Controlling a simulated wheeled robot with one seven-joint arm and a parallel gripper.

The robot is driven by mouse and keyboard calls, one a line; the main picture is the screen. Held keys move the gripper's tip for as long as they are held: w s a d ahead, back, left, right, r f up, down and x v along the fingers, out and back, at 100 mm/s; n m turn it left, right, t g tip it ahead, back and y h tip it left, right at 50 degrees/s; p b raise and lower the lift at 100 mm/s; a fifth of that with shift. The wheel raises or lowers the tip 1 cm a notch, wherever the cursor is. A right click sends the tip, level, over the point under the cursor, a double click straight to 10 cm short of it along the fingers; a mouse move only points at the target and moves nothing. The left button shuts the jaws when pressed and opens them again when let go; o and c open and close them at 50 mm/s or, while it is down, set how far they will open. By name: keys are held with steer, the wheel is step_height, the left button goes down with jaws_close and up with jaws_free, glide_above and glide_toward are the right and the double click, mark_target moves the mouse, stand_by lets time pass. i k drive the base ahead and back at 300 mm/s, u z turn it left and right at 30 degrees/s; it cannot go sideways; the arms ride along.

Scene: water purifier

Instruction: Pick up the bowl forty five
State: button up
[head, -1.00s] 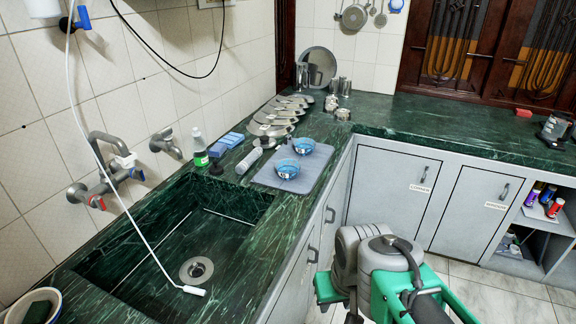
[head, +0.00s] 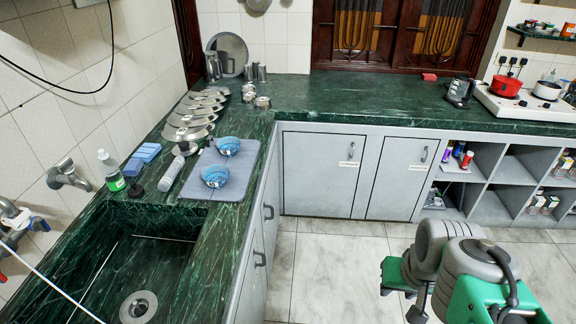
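Two blue patterned bowls sit upright on a grey mat (head: 243,160) on the green counter just behind the sink. The farther bowl (head: 228,146) is near the back of the mat. The nearer bowl (head: 214,176) is close to its front edge. I cannot tell which one is bowl forty five, as no label is readable. My arm is at the lower right, over the floor and well apart from both bowls.
The sink (head: 140,255) lies in front of the mat. A soap bottle (head: 110,170) and a grey cylinder (head: 171,174) stand or lie left of it. A stove (head: 520,103) is at the right. The floor (head: 330,260) is clear.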

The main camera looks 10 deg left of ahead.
mark_target(215, 176)
steer(key=z, duration=0.4)
steer(key=i, duration=3.05)
steer(key=u, duration=4.6)
steer(key=i, duration=0.5)
steer(key=u, duration=0.15)
